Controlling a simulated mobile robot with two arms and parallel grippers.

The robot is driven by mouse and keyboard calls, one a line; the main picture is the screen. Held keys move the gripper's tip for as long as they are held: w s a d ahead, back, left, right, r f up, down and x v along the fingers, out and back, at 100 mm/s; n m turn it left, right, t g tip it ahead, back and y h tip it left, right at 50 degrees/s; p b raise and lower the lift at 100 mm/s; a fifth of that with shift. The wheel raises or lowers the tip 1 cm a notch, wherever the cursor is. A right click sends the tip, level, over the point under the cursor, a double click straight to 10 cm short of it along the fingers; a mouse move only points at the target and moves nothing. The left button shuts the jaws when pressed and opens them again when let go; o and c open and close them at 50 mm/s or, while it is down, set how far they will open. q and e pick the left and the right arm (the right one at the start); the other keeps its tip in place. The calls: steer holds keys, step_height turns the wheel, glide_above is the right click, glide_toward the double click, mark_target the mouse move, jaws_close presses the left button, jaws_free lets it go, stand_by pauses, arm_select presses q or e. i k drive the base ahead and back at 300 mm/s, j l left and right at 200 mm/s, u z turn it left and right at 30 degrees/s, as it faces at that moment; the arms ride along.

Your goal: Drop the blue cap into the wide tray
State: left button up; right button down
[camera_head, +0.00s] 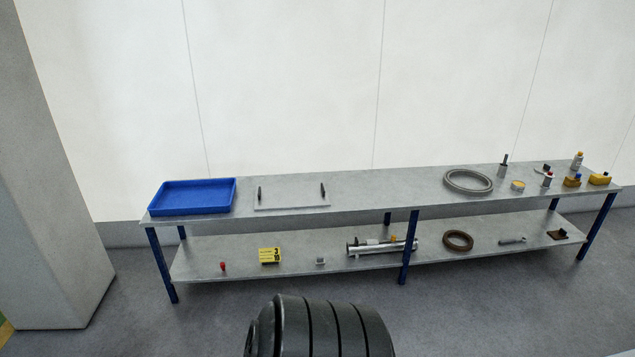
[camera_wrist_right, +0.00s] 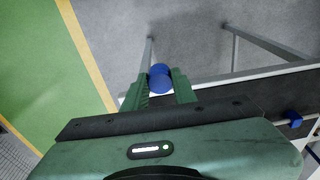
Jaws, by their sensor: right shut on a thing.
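The blue cap (camera_wrist_right: 160,76) is a small round blue piece between the fingers of my right gripper (camera_wrist_right: 158,86) in the right wrist view. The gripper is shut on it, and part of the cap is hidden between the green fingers. A wide blue tray (camera_head: 193,197) lies on the left end of the bench's upper shelf in the head view. The tray looks empty. Neither gripper shows in the head view, so how far the cap is from the tray cannot be told.
The long grey two-level bench (camera_head: 370,197) stands against a white wall. A flat plate with two handles (camera_head: 292,197) lies right of the tray. A grey ring (camera_head: 468,181) and several small items are farther right. A grey pillar (camera_head: 50,200) stands at left.

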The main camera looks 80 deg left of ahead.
mark_target(200, 200)
steer(key=u, duration=3.55)
